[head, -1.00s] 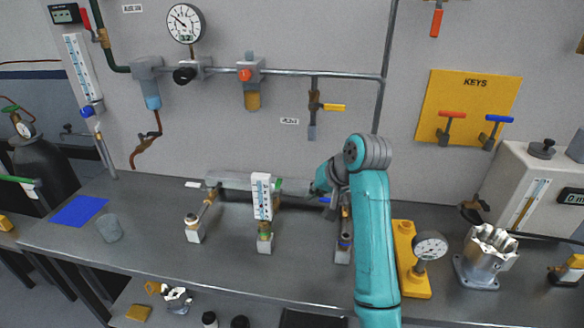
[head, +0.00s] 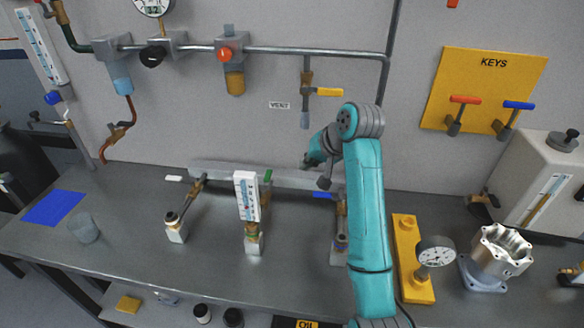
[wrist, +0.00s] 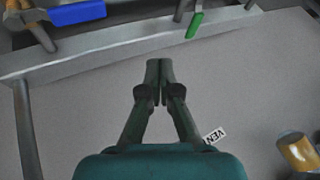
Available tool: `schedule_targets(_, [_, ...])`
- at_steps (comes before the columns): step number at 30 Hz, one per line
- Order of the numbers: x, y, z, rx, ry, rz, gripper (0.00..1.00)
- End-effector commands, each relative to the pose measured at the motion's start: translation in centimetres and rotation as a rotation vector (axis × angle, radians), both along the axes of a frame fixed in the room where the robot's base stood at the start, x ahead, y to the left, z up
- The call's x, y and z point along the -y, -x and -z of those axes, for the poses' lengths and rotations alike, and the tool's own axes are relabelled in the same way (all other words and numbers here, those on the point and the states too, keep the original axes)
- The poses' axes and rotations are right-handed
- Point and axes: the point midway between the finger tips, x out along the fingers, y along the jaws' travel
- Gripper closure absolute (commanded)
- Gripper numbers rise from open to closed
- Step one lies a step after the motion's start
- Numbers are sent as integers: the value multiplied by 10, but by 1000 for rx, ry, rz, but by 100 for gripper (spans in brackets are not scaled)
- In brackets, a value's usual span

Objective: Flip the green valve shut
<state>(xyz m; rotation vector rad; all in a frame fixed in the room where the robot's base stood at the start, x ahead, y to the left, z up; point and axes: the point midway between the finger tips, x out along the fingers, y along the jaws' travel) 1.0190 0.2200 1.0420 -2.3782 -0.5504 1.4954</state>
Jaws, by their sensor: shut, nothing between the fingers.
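The green valve (head: 267,177) has a green lever on a brass body. In the head view it is small and partly behind a white upright gauge. In the wrist view its green lever (wrist: 195,25) is near the top edge, right of centre. My gripper (wrist: 159,66) is shut and empty, its fingertips close together.
A blue-handled valve (head: 324,195) is right of the green one, and a white-handled valve (head: 174,178) is left. The white gauge (head: 247,196) stands before the green valve. The grey bar (head: 225,171) runs along the wall. Above hangs a yellow-handled valve (head: 329,92).

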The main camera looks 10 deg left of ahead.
Motion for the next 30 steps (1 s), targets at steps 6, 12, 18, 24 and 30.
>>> schedule_targets(6, [-16,-12,28,-4,2,-1,100])
schedule_targets(12, [-33,-27,58,-4,2,-1,100])
schedule_targets(18, [-56,-36,74,1,0,-3,100])
schedule_targets(24, [-76,-37,74,0,1,-1,100])
schedule_targets(30, [-83,-37,74,0,0,-1,100])
